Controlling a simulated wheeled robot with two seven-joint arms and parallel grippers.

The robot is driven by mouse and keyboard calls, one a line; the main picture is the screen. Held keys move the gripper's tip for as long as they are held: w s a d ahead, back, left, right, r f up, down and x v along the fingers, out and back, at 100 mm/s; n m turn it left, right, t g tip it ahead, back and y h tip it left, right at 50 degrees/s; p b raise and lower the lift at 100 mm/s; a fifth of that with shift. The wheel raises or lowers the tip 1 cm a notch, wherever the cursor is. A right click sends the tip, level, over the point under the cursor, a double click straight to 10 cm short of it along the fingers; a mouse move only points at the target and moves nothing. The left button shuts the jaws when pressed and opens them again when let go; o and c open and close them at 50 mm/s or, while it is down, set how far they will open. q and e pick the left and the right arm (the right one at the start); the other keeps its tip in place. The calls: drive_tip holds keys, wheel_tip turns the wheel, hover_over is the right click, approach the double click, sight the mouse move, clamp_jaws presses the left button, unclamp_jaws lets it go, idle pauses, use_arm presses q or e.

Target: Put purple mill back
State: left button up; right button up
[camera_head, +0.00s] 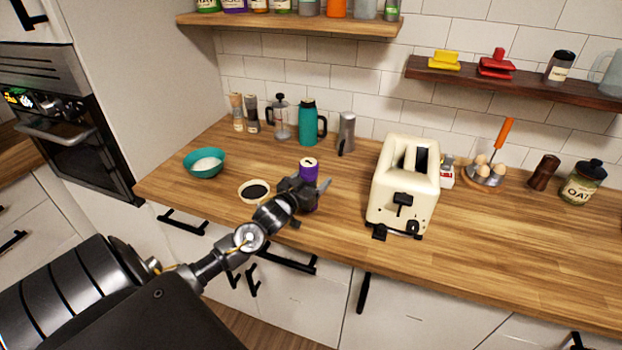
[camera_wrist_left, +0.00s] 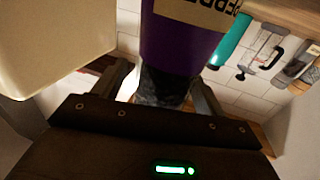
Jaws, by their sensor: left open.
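The purple mill (camera_head: 308,170) stands on the wooden counter, left of the toaster, with a pale top. My left gripper (camera_head: 305,190) is at it, in front of its body and hiding much of it. In the left wrist view the purple mill (camera_wrist_left: 180,45) is large, with a pale label showing part of the word "PEPPER". Its dark grey end lies between the fingers of my left gripper (camera_wrist_left: 165,95), which are open, with gaps visible beside it. My right gripper is in neither view.
A cream toaster (camera_head: 402,180) stands close on the right. A small bowl with dark contents (camera_head: 255,191) and a teal bowl (camera_head: 205,162) are left. A teal flask (camera_head: 308,125) and a grey canister (camera_head: 346,132) stand behind. An upper shelf (camera_head: 290,24) holds several jars.

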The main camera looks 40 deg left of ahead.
use_arm(q)
drive_tip(key=shift+r, duration=0.25)
drive_tip(key=shift+r+p, duration=0.4)
drive_tip(key=shift+r, duration=0.1)
drive_tip(key=s+d+b, duration=0.1)
drive_tip(key=s+b, duration=0.2)
drive_tip(key=s, duration=0.9)
drive_tip(key=shift+f, duration=0.15)
